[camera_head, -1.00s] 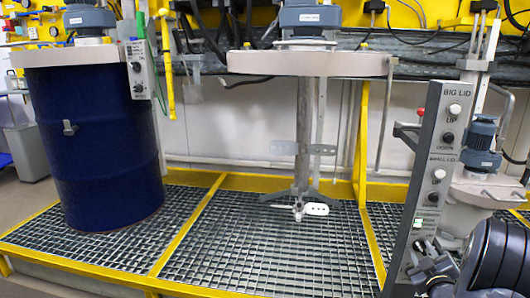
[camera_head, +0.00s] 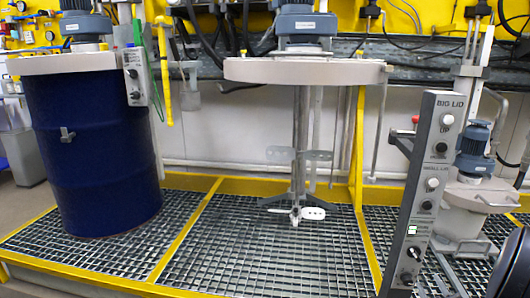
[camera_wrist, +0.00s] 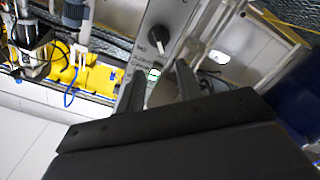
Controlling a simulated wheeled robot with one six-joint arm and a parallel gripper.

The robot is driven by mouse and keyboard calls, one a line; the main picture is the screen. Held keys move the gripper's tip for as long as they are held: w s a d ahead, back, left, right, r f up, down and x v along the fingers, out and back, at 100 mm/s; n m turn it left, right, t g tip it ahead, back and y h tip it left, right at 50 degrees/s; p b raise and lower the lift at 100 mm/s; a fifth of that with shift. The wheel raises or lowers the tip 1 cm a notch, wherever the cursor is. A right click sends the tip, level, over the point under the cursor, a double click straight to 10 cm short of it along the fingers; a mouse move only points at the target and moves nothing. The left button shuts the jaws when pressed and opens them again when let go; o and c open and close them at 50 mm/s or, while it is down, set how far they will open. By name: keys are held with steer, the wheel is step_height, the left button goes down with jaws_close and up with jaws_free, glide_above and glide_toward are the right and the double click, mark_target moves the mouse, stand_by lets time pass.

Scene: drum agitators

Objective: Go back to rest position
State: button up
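My gripper (camera_wrist: 158,80) shows in the wrist view with its two dark fingers apart and nothing between them. Beyond the fingertips is the grey control panel (camera_wrist: 168,22) with a black knob (camera_wrist: 158,40) and a small green-lit switch (camera_wrist: 154,74). In the head view the same tall panel (camera_head: 425,190), labelled BIG LID and SMALL LID, stands at the right. Only a dark rounded piece of my arm (camera_head: 515,268) shows at the lower right edge there. My gripper is outside the head view.
A blue drum (camera_head: 92,150) under a lid stands at the left on the grating. A raised big lid (camera_head: 305,71) with an agitator shaft (camera_head: 300,150) hangs mid-frame. A smaller mixer (camera_head: 472,205) stands behind the panel. The middle grating (camera_head: 270,255) is clear.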

mark_target(418, 256)
steer(key=b+x, duration=0.2)
steer(key=x, duration=0.8)
steer(key=shift+w+d+r, duration=0.1)
steer(key=shift+w+d, duration=0.05)
steer(key=shift+w, duration=0.1)
steer(key=shift+s+r+m+p, duration=0.1)
steer(key=shift+r+m+p, duration=0.05)
steer(key=shift+m+p, duration=0.85)
steer(key=m+p, duration=0.3)
steer(key=p, duration=0.1)
steer(key=shift+d+m, duration=0.15)
steer(key=shift+m, duration=0.15)
steer(key=m+p, duration=0.2)
steer(key=p, duration=0.1)
steer(key=shift+d+m, duration=0.1)
steer(key=shift+m, duration=0.2)
steer(key=shift+m+p, duration=0.5)
steer(key=shift+p, duration=0.05)
steer(key=shift+s+f, duration=0.1)
steer(key=shift+f, duration=0.1)
